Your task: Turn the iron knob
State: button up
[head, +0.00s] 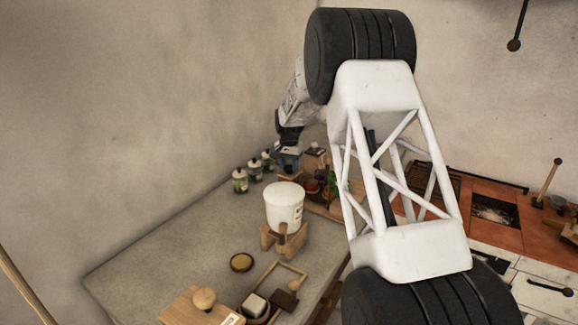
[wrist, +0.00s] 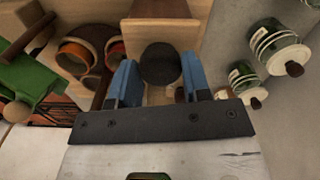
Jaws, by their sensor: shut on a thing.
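The iron knob (wrist: 160,62) is a dark, round disc in the upper middle of the wrist view, in front of a wooden body (wrist: 160,9). My gripper (wrist: 160,82) has its two blue fingers on either side of the knob and is shut on it. In the head view my gripper (head: 288,160) is small and far off, at the back of the counter beside the wall. The knob cannot be made out there. Any mark showing how far the knob is turned is not visible.
A green object (wrist: 42,66) and orange-rimmed round pieces (wrist: 78,53) are on the left.

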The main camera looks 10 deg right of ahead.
aim_at(289, 167)
jog(key=o, duration=0.9)
jog(key=shift+r, duration=0.2)
jog(key=shift+r, duration=3.75)
jog(key=shift+s+r, duration=0.1)
